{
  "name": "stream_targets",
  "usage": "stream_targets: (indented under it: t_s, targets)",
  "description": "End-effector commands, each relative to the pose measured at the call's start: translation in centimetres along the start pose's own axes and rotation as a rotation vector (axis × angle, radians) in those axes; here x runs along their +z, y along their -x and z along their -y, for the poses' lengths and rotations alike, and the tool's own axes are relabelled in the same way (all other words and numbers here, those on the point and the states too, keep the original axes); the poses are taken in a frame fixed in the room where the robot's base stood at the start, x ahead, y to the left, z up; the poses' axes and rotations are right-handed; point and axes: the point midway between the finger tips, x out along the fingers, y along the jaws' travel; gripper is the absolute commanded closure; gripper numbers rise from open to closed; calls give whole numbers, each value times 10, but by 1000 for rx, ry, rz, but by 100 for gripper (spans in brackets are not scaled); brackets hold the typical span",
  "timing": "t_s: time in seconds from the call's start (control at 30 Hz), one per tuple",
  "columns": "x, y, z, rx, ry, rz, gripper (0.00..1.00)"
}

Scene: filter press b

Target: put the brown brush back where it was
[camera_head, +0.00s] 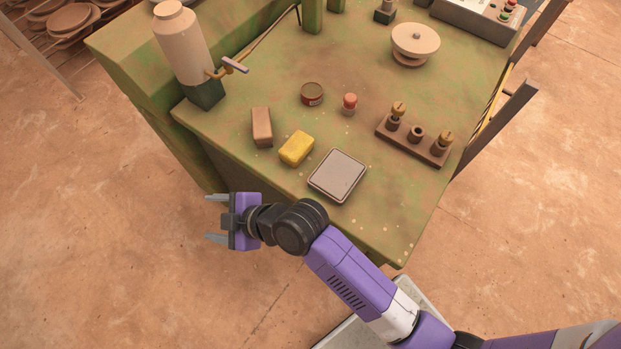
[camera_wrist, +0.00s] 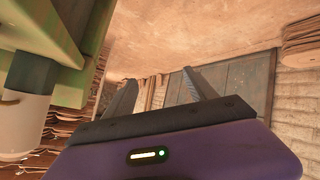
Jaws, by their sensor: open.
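My gripper (camera_head: 213,217) is open and empty, left of the green table's near-left edge and apart from it. In the wrist view, its two grey fingers (camera_wrist: 160,85) stand apart with nothing between them. A brown block (camera_head: 262,127) is on the table left of a yellow sponge (camera_head: 296,148); I cannot tell whether it is the brush, as no bristles show. A brown rack (camera_head: 431,151) at the right holds two brass-topped pieces (camera_head: 398,111) in its outer places, with a hollow dark ring (camera_head: 416,133) in the middle.
The green table (camera_head: 370,215) also carries a flat grey-topped square (camera_head: 338,174), an open tin (camera_head: 312,93), a red-capped jar (camera_head: 349,103), a round turntable (camera_head: 415,44) and a tall pale canister (camera_head: 182,42) with a tap. The floor left of my gripper is clear.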

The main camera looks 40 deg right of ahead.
Motion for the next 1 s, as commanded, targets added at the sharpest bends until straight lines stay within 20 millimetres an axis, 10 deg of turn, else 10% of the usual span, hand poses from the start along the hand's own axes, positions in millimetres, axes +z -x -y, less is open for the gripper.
stream_targets:
  t_s: [0.53, 0.8, 1.0]
  targets:
    - [88, 212, 53, 477, -631, -11, 35]
    - [85, 334, 46, 623, -724, -95, 35]
    - [71, 377, 38, 649, -738, -150, 35]
